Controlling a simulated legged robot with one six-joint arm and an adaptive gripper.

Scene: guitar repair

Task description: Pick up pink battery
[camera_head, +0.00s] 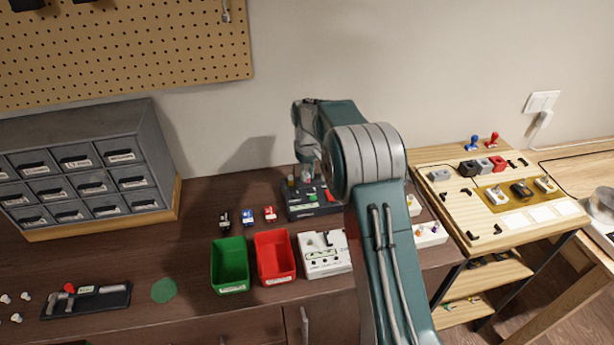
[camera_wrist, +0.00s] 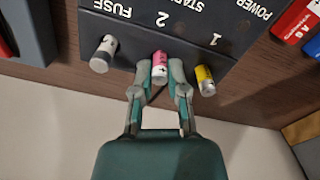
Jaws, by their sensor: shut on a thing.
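The pink battery (camera_wrist: 160,67), pink with a white end, stands between the two fingers of my gripper (camera_wrist: 161,85) in the wrist view. The fingers are shut on it from both sides. It is at the edge of a dark box (camera_wrist: 135,30) marked FUSE, START and POWER; I cannot tell whether it still touches the box.
In the wrist view a white-and-grey battery (camera_wrist: 103,54) and a yellow battery (camera_wrist: 205,80) flank my fingers closely. In the head view a green bin (camera_head: 230,283), a red bin (camera_head: 276,277) and a white device (camera_head: 325,268) stand in front of the box. Small coloured cars (camera_head: 248,215) are left of it.

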